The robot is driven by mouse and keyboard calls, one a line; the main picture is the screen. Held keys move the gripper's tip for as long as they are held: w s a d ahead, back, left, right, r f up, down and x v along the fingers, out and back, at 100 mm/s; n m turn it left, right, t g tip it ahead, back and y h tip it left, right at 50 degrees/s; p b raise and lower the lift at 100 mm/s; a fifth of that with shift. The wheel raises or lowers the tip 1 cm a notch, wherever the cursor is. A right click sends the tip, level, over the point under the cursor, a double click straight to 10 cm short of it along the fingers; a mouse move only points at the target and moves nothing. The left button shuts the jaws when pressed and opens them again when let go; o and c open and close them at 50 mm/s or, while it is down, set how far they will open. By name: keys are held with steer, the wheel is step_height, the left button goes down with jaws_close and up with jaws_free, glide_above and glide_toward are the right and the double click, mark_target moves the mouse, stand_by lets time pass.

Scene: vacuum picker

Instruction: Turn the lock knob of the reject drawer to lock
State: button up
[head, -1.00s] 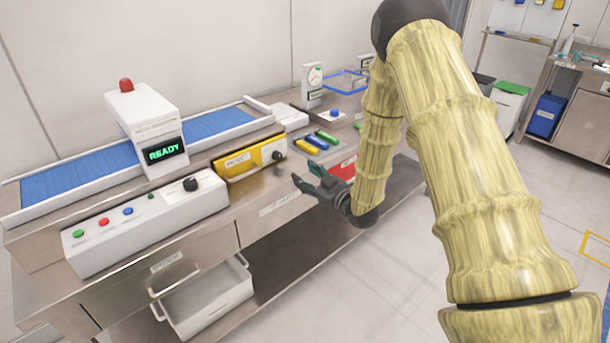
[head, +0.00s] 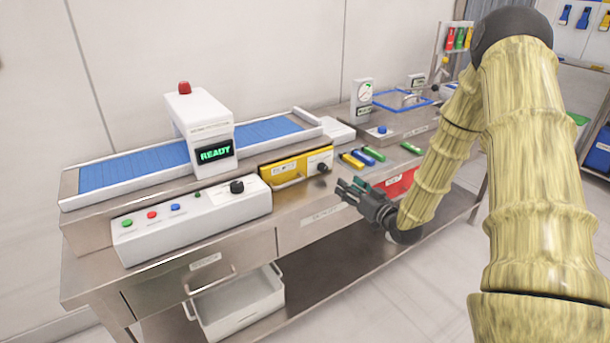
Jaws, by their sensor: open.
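The reject drawer (head: 270,172) has a yellow front with a pale handle and a label, set in the bench to the right of the white control panel. It looks closed. Its black lock knob (head: 322,168) is at the right end of the front. The angle it points to is too small to tell. My gripper (head: 346,189) is open and empty, in front of the bench, just below and right of the knob in the picture. It appears apart from the knob. Nothing hides the knob.
A white control panel (head: 195,218) with coloured buttons and another black knob (head: 237,187) stands left of the drawer. The detector display (head: 215,152) reads READY. Blue, yellow and green items (head: 362,157) lie right of the drawer. A white bin (head: 240,308) sits below.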

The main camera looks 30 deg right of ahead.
mark_target(325, 169)
steer(key=w, duration=0.3)
steer(key=w+p, duration=0.1)
steer(key=w, duration=0.3)
steer(key=w+a, duration=0.1)
steer(key=w, duration=0.3)
steer(key=shift+p, duration=0.4)
steer(key=shift+c, duration=0.2)
steer(key=c, duration=1)
